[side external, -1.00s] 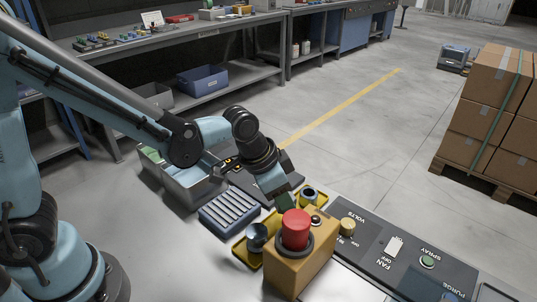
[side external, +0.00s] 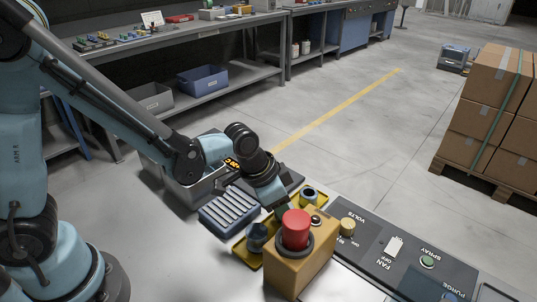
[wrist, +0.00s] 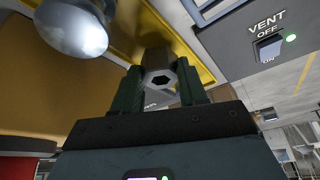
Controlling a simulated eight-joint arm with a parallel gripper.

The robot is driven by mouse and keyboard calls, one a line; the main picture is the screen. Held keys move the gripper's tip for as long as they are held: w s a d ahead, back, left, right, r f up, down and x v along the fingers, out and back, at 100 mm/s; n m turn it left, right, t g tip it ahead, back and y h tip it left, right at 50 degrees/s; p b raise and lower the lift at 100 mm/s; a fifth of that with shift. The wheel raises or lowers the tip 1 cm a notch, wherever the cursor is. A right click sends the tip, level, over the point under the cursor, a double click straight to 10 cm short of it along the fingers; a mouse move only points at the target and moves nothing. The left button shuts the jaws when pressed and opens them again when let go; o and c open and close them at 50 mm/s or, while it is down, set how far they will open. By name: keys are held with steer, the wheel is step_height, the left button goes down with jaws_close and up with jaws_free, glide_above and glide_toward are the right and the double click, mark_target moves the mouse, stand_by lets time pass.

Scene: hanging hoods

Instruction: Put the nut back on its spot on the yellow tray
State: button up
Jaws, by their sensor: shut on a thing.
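The yellow tray (side external: 246,259) lies on the bench, partly hidden behind the yellow box with the red button. My gripper (wrist: 160,80) is shut on the grey nut (wrist: 161,77), whose hexagonal hole faces the wrist camera between the green fingers. The nut is over the tray near its raised edge; I cannot tell whether it touches the tray. In the side view my gripper (side external: 281,210) reaches down over the tray behind the box, and the nut is hidden there.
The red-button box (side external: 297,262) stands close in front. A blue ribbed block (side external: 229,211), a grey bin (side external: 190,190) and the switch panel (side external: 400,255) surround the tray.

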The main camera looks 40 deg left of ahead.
steer(key=shift+f, duration=0.55)
steer(key=o, duration=1.3)
steer(key=shift+v, duration=6)
steer(key=s+a+n+t, duration=0.1)
steer(key=a+n, duration=0.1)
steer(key=a, duration=0.1)
steer(key=s+a+r+n+t+y, duration=0.1)
steer(key=s+a+n, duration=0.1)
steer(key=a, duration=0.2)
steer(key=s+a+n+t+y, duration=0.1)
steer(key=s+a+n, duration=0.1)
steer(key=a, duration=0.2)
steer(key=shift+r, duration=0.25)
